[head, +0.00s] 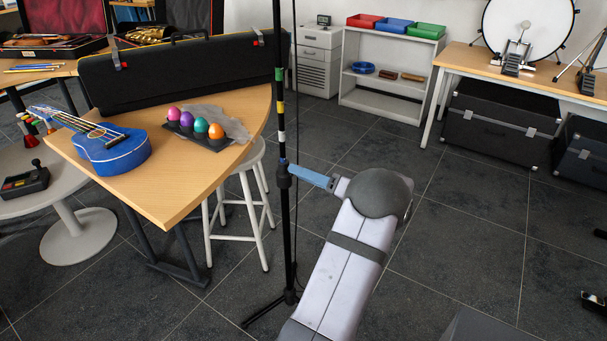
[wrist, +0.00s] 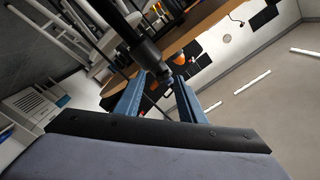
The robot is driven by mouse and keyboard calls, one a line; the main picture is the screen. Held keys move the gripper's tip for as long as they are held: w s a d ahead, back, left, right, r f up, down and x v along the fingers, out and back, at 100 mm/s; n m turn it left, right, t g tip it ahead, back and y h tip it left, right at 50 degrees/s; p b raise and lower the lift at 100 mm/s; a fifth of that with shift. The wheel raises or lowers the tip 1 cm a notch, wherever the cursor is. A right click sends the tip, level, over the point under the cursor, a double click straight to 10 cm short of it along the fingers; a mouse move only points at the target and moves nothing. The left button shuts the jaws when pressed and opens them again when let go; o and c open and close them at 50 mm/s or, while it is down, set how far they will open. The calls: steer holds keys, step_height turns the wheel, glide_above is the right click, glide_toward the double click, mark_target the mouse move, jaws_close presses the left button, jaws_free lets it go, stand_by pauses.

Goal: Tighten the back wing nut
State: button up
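A black upright stand (head: 284,215) with coloured tape bands rises in the middle of the head view. It has a dark collar (head: 284,176) partway up. My gripper (head: 296,170) has its blue fingertips right at this collar from the right. In the wrist view, the collar (wrist: 147,54) lies just beyond my gripper (wrist: 160,82). A small dark knob (wrist: 165,75), perhaps the wing nut, sticks out of it towards the space between the fingertips. The fingers are apart. I cannot tell whether they touch the knob, and no wing shape is clear.
A wooden table (head: 180,205) left of the stand holds a blue ukulele (head: 112,145), egg shakers (head: 201,125) and a long black case (head: 180,70). A white stool (head: 238,200) stands beside it. A cable hangs along the stand. The floor (head: 465,250) to the right is mostly clear.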

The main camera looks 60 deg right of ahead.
steer(key=shift+w, duration=0.2)
steer(key=shift+c, duration=0.2)
jaws_close()
stand_by(0.9)
steer(key=shift+o, duration=0.2)
jaws_free()
steer(key=shift+s, duration=0.15)
steer(key=s, duration=0.7)
